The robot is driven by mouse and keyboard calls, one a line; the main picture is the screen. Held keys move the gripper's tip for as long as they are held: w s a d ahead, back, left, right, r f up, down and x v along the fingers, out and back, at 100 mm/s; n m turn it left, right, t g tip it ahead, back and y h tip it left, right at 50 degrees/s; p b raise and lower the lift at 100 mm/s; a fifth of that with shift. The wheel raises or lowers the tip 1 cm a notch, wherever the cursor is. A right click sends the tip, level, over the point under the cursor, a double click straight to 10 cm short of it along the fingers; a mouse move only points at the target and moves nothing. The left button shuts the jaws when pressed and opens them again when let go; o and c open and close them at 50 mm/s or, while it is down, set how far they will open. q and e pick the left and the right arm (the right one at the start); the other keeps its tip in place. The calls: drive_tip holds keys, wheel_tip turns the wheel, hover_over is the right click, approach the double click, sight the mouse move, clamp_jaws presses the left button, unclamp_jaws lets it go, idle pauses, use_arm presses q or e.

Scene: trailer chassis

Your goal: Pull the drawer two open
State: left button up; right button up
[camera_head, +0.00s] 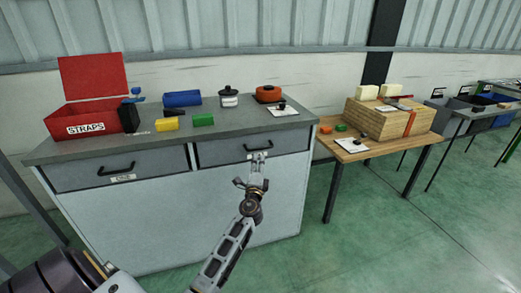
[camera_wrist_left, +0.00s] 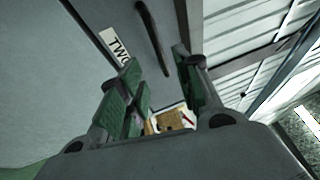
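Drawer two (camera_head: 220,153) is the right drawer of the grey workbench, and its front looks flush with the cabinet. Its dark bar handle (camera_head: 258,148) sits just above my left gripper (camera_head: 257,167) in the head view. In the left wrist view, the handle (camera_wrist_left: 153,38) and the white "TWO" label (camera_wrist_left: 117,44) show on the drawer front. The green-padded fingers of my left gripper (camera_wrist_left: 156,62) are apart. The handle's near end appears between them in the picture, with no visible grip on it. My right gripper is not in view.
Drawer one (camera_head: 70,180) is at left. The workbench top (camera_head: 240,120) holds a red STRAPS bin (camera_head: 85,112), coloured blocks, a lidded pot (camera_head: 228,97) and an orange reel (camera_head: 268,94). A wooden table (camera_head: 375,152) with boxes stands at right. Green floor is clear in front.

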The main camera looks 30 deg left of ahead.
sight(260, 149)
use_arm(q)
drive_tip(key=shift+x, duration=4.8)
clamp_jaws()
